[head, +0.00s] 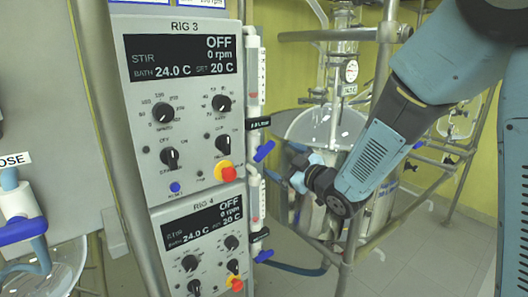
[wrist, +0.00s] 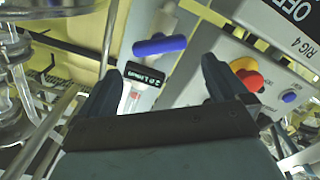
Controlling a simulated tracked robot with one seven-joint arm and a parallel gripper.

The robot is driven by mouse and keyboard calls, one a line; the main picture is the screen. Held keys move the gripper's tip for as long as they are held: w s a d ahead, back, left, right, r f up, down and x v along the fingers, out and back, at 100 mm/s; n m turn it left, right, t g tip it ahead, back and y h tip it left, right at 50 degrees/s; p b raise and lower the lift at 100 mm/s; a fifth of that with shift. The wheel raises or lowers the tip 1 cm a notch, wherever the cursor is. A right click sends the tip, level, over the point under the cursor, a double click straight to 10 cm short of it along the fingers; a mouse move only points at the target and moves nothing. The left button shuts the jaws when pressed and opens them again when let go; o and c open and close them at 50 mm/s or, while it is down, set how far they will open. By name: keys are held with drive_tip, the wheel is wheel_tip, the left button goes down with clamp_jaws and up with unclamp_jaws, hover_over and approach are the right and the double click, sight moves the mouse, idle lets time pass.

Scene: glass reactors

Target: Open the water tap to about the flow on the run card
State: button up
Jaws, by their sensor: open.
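A blue tap handle (head: 264,151) sits on the white pipe beside the RIG 3 panel, under a small black flow label (head: 258,122) whose digits I cannot read surely. In the wrist view the same blue handle (wrist: 160,45) lies crosswise to its pipe, beyond the fingertips, with the black label (wrist: 148,77) between the fingers. My gripper (wrist: 165,80) is open, with nothing held and a gap to the handle. In the head view my gripper (head: 295,175) is right of the tap; its fingertips are hard to make out. A card (head: 195,2) at the top edge is cut off.
The RIG 3 panel (head: 190,100) has knobs and a red-yellow button (head: 226,172), which is near my right finger in the wrist view (wrist: 245,75). A second blue tap (head: 263,256) is lower, by RIG 4. A glass reactor (head: 320,125) and metal frame stand behind my arm.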

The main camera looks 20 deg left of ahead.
sight(266, 153)
drive_tip(key=x, duration=0.9)
drive_tip(key=shift+w, duration=0.1)
drive_tip(key=shift+c, duration=0.2)
drive_tip(key=c, duration=0.6)
drive_tip(key=shift+f+n, duration=0.15)
drive_tip(key=shift+n, duration=1.25)
drive_tip(key=shift+c, duration=0.2)
drive_tip(key=shift+a, duration=0.1)
drive_tip(key=o, duration=0.7)
drive_tip(key=v, duration=1.4)
